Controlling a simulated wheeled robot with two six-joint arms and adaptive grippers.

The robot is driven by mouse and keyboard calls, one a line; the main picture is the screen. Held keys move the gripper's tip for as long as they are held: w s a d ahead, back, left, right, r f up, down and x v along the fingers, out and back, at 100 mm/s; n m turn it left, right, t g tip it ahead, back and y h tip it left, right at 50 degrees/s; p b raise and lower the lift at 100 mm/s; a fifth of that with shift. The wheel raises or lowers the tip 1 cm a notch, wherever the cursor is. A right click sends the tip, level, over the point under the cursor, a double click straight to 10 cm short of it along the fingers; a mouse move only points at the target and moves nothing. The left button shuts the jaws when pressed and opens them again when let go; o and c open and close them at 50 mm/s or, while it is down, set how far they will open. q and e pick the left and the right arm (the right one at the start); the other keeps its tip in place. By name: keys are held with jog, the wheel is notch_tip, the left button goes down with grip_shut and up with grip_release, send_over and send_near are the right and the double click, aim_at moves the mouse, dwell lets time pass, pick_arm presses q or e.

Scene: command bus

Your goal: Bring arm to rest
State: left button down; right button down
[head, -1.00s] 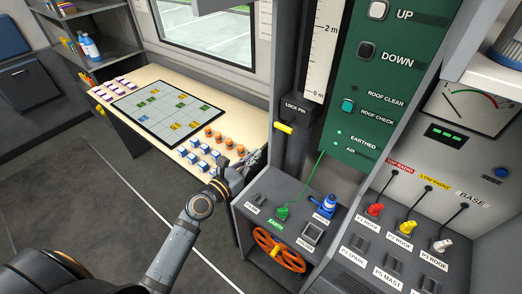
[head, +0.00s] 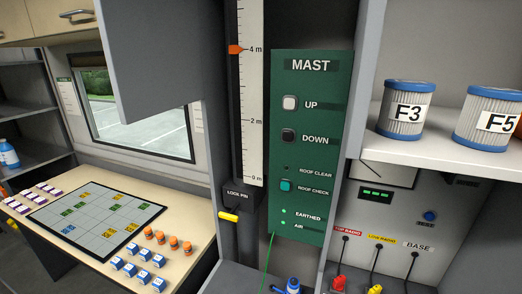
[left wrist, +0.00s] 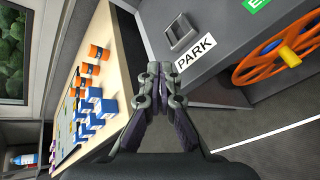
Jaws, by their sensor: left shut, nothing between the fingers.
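My left gripper (left wrist: 160,88) shows in the left wrist view with its fingers shut and empty. It is close to the side of the grey console (left wrist: 222,75), near the PARK switch (left wrist: 183,33). An orange handwheel (left wrist: 280,55) is to the right in that view. In the head view my left arm and gripper are out of the frame. My right gripper is in neither view.
A light desk (head: 190,232) holds a grid board (head: 95,217) and several blue-and-white and orange pieces. A green MAST panel (head: 311,150) stands beside a height scale (head: 249,100). Filter canisters (head: 402,110) sit on a white shelf. Grey floor shows beside the console.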

pick_arm(q)
jog(key=s+a+f+m+g+y+b, duration=0.1)
jog(key=s+a+f+m+g, duration=0.15)
jog(key=s+f+m, duration=0.65)
jog(key=s+a+f+m+g+y+b, duration=0.15)
jog(key=s+f+m+g, duration=0.25)
jog(key=s+f, duration=0.9)
jog(key=s+f+m+g, duration=0.2)
jog(key=s+f+m, duration=0.3)
jog(key=s, duration=0.3)
jog(key=s+a+f+m+g, duration=0.1)
jog(key=s+f+m+g, duration=0.1)
jog(key=s+f+m, duration=0.3)
jog(key=s+f+y, duration=0.1)
jog(key=s+f, duration=0.1)
jog(key=s, duration=0.2)
jog(key=shift+s+m, duration=0.2)
jog(key=shift+m, duration=0.1)
jog(key=shift+f+g, duration=0.1)
jog(key=shift+g, duration=0.15)
